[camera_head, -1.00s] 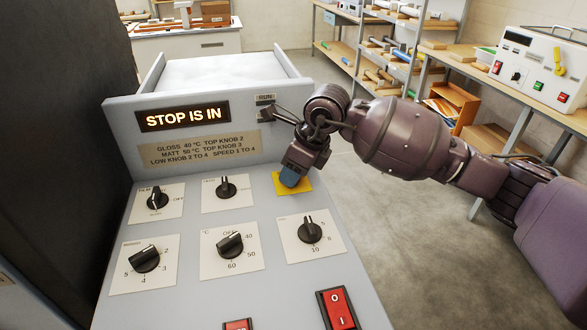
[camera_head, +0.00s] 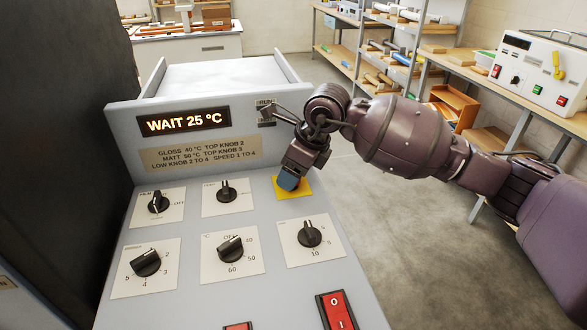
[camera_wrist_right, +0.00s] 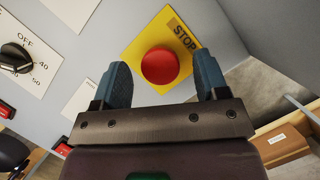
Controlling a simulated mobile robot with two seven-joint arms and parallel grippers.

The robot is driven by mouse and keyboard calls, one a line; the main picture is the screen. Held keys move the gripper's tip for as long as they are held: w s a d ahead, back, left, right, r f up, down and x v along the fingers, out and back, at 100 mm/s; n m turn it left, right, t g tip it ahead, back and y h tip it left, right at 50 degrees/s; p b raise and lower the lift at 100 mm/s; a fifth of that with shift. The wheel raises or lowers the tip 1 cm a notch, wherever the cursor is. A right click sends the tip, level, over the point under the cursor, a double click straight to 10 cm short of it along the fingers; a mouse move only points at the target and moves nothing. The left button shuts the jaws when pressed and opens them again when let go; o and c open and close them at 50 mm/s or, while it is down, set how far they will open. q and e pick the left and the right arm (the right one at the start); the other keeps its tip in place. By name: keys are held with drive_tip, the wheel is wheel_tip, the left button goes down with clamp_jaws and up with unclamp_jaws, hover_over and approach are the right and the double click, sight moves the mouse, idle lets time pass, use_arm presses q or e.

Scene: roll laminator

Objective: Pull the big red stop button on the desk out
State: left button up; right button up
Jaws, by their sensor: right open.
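The big red stop button (camera_wrist_right: 161,66) sits on a yellow plate marked STOP (camera_wrist_right: 186,36) on the sloping grey desk. In the right wrist view it lies between the two blue fingertips of my right gripper (camera_wrist_right: 163,80), which is open, with a gap showing on each side. In the head view my right gripper (camera_head: 289,180) is over the yellow plate (camera_head: 308,188) and hides the button. The lit display (camera_head: 184,121) on the desk's upright panel reads WAIT 25 °C. My left gripper is not in view.
Several black knobs (camera_head: 229,248) on white plates stand close by on the desk. A red rocker switch (camera_head: 338,311) is at the front. A dark wall or cabinet (camera_head: 60,130) stands at the left. Shelves and a bench with another white machine (camera_head: 540,70) are at the right.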

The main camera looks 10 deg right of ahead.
drive_tip(key=v, duration=1)
drive_tip(key=shift+r, duration=0.4)
drive_tip(key=shift+s+d, duration=0.1)
